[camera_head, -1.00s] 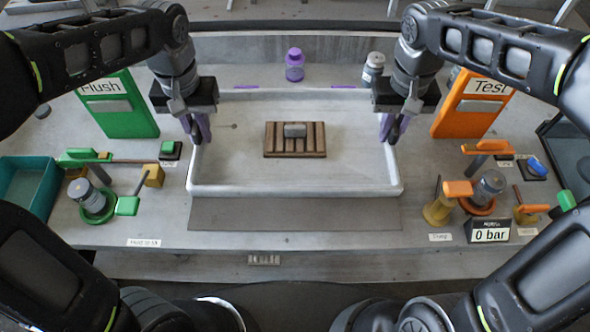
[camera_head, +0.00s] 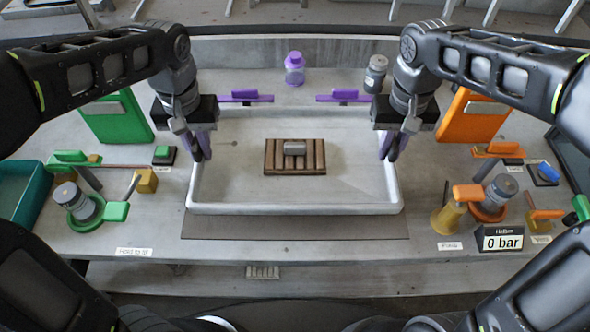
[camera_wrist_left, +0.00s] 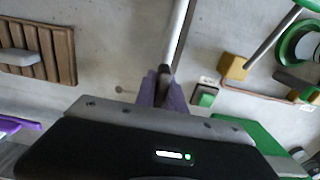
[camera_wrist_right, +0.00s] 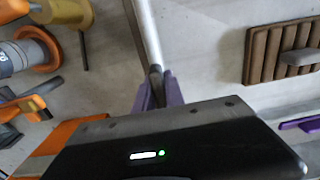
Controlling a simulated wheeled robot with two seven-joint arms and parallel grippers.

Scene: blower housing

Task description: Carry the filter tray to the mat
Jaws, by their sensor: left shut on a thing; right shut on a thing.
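The white filter tray (camera_head: 295,209) is a wide, shallow frame with a raised rim. My left gripper (camera_head: 202,152) is shut on its left rim, and my right gripper (camera_head: 388,152) on its right rim. In the left wrist view the tray rim (camera_wrist_left: 180,35) runs into the purple fingers; in the right wrist view the rim (camera_wrist_right: 148,35) does the same. A brown slatted block (camera_head: 313,166) with a grey handle lies inside the tray. The dark grey mat (camera_head: 295,230) shows as a strip before the tray's front rim; the rest is hidden. I cannot tell whether the tray touches it.
Two purple bars (camera_head: 245,96) (camera_head: 343,96) and a purple-capped bottle (camera_head: 294,72) stand behind the tray. Green fittings (camera_head: 85,208) and a teal bin (camera_head: 22,190) are left. Orange fittings (camera_head: 490,212) and a "0 bar" display (camera_head: 502,242) are right.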

